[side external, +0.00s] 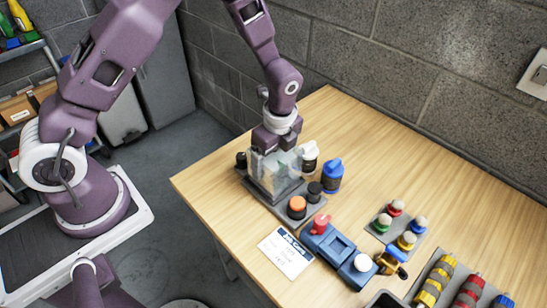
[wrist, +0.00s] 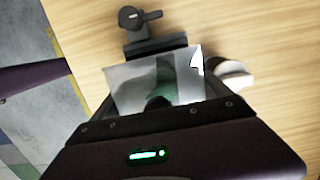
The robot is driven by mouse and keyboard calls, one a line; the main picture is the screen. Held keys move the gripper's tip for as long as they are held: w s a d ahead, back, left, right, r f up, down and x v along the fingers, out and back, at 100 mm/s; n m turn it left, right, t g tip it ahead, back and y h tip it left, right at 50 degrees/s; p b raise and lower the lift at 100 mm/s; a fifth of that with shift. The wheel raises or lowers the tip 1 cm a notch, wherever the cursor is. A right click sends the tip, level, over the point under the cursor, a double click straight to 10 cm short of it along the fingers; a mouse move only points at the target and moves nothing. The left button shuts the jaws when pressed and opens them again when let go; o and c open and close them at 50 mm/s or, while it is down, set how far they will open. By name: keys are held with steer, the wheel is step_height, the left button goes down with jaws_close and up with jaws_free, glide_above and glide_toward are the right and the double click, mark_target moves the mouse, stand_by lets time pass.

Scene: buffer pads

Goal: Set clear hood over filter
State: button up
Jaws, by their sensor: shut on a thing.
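The clear hood (side external: 272,175) is a see-through box at the left end of a dark grey base (side external: 316,207). My gripper (side external: 276,147) is above it, shut on its top part. In the wrist view the hood (wrist: 125,82) spreads out beyond the dark gripper edge (wrist: 155,118). A greenish and dark shape (wrist: 165,78) shows through the clear wall; it may be the filter, but I cannot tell for sure. Whether the hood's lower rim touches the base is also unclear.
A black knob (side external: 241,159), a white-capped container (side external: 309,155), a blue-capped container (side external: 332,175) and an orange-topped container (side external: 297,207) stand close around the hood. A blue device (side external: 335,252), a label card (side external: 286,253) and several small capped bottles are further right. The back table is clear.

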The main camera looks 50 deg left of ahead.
steer(key=shift+f, duration=0.2)
steer(key=o, duration=1.3)
steer(key=r, duration=0.7)
steer(key=shift+d+r, duration=0.3)
steer(key=shift+d, duration=0.1)
steer(key=s+a+r+n+t, duration=0.1)
steer(key=s+r+n, duration=0.2)
steer(key=r, duration=0.3)
steer(key=s+a+r+n+t, duration=0.1)
steer(key=s+r+n, duration=0.15)
steer(key=r, duration=0.45)
steer(key=s+r+n+t, duration=0.1)
steer(key=s+r+n, duration=0.1)
steer(key=s+n, duration=0.2)
steer(key=s+r+n+t+h, duration=0.1)
steer(key=s+r+n, duration=0.2)
steer(key=s, duration=0.4)
steer(key=s+r+n+t, duration=0.1)
steer(key=s+r+n, duration=0.1)
steer(key=s+n, duration=0.3)
steer(key=shift+s+a+r+n+t, duration=0.25)
steer(key=shift+s+a+t, duration=0.05)
steer(key=shift+s+a, duration=0.15)
